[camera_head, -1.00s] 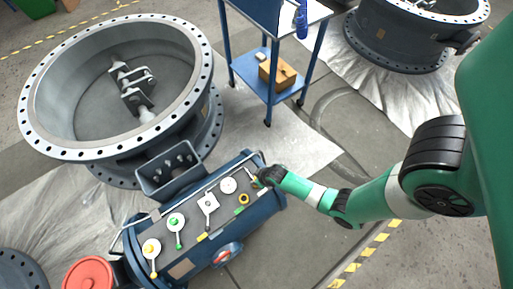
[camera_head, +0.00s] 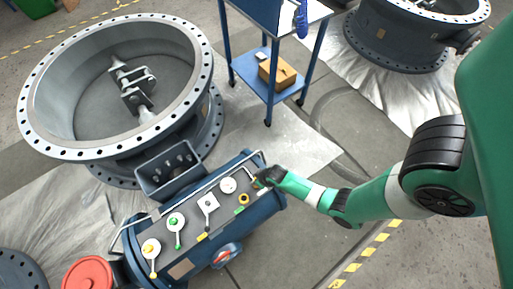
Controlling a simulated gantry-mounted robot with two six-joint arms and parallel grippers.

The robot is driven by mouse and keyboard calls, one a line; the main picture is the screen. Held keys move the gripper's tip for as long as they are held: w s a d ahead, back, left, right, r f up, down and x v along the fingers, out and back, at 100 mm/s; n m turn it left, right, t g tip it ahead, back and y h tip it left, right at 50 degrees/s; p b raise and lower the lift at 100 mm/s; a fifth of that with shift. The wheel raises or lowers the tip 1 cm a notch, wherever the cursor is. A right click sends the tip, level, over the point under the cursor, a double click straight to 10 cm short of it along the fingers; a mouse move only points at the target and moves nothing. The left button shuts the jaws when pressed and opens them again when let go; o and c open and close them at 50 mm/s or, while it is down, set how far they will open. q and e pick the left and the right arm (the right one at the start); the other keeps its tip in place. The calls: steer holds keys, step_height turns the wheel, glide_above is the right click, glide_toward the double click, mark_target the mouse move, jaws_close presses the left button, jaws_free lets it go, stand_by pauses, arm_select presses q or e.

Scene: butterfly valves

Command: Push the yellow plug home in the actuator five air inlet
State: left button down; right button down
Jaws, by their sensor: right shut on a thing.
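The blue actuator (camera_head: 262,207) lies in front of the large grey butterfly valve (camera_head: 60,143), with a grey panel on top. A yellow ring-like fitting (camera_head: 243,199) sits near the panel's right end. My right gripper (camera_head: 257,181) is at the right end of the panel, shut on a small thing. A bit of yellow shows at its fingertips, but it is too small to tell how far it sits in any inlet. My left gripper is not in view.
The panel carries a yellow-knobbed lever (camera_head: 151,247), a green-knobbed lever (camera_head: 175,222), a white square-plated lever (camera_head: 208,203) and a white disc (camera_head: 228,185). A rail runs along its back edge. A blue cart (camera_head: 250,76) with a cardboard box (camera_head: 277,73) stands behind.

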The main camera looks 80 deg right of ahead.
steer(key=shift+f+b, duration=0.5)
steer(key=shift+f, duration=0.25)
stand_by(1.0)
jaws_free()
stand_by(0.5)
steer(key=shift+r, duration=0.1)
step_height(320, 180, up, 8)
steer(key=p, duration=0.7)
steer(key=shift+f+p, duration=0.25)
steer(key=shift+p, duration=0.15)
